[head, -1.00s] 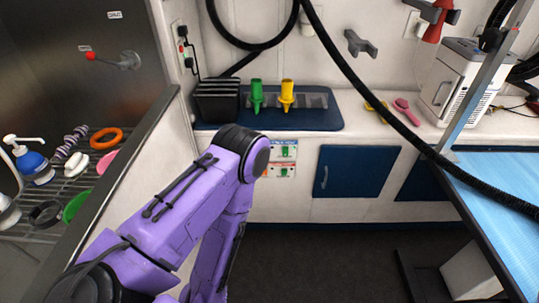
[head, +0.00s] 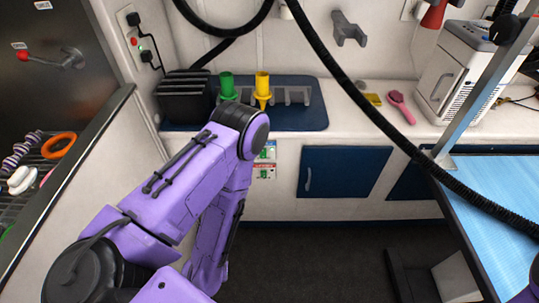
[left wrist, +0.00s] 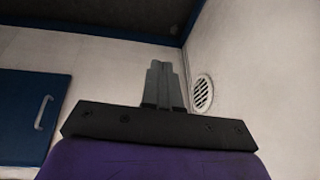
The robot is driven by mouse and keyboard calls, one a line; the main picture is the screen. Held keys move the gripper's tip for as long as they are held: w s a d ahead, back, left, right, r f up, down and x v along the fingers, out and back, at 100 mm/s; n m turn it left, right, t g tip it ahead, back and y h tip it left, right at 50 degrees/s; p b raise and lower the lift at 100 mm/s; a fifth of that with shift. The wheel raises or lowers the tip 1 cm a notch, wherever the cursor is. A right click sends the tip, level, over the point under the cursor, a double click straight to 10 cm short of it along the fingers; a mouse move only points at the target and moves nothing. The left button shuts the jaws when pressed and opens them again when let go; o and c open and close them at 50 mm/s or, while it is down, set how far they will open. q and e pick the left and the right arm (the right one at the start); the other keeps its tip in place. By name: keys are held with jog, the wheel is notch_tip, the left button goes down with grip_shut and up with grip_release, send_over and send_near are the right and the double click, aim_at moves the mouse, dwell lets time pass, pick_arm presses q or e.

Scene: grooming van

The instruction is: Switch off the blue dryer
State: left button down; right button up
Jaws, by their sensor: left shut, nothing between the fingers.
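No blue dryer can be made out in these frames. Small labelled switch panels (head: 265,171) sit on the white cabinet front below the counter, one with blue marking above one with red. Green parts show on them, but they are too small to read, and my left arm covers their left side. My left gripper (left wrist: 164,84) is shut and empty in the left wrist view, with a bare white wall and a round vent (left wrist: 202,93) beyond it. In the head view that gripper is hidden behind my left forearm. My right gripper is not in view.
Green (head: 227,86) and yellow (head: 262,88) nozzles stand in a rack on the counter's blue mat (head: 310,118). A wall outlet (head: 138,40) is at upper left. A black hose (head: 350,90) crosses the view. A blue-topped table (head: 500,215) stands at right.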

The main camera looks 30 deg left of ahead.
pick_arm(q)
jog(key=t+y+b, duration=0.5)
jog(key=t, duration=0.6)
send_near(264, 156)
jog(key=r+x, duration=0.1)
jog(key=x, duration=0.5)
jog(key=shift+w+a+f+p, duration=0.3)
jog(key=shift+f, duration=0.2)
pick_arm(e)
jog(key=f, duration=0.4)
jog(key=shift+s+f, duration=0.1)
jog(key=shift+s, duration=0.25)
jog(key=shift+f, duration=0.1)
pick_arm(q)
jog(key=t+b, duration=0.1)
jog(key=b, duration=0.2)
jog(key=t+y+b, duration=0.1)
jog(key=b, duration=0.2)
jog(key=shift+w+a+f+m, duration=0.15)
jog(key=shift+w+f+m, duration=0.15)
jog(key=shift+w+f, duration=0.1)
jog(key=shift+s+a+r+y, duration=0.15)
jog(key=shift+r+y, duration=0.1)
jog(key=shift+y, duration=0.15)
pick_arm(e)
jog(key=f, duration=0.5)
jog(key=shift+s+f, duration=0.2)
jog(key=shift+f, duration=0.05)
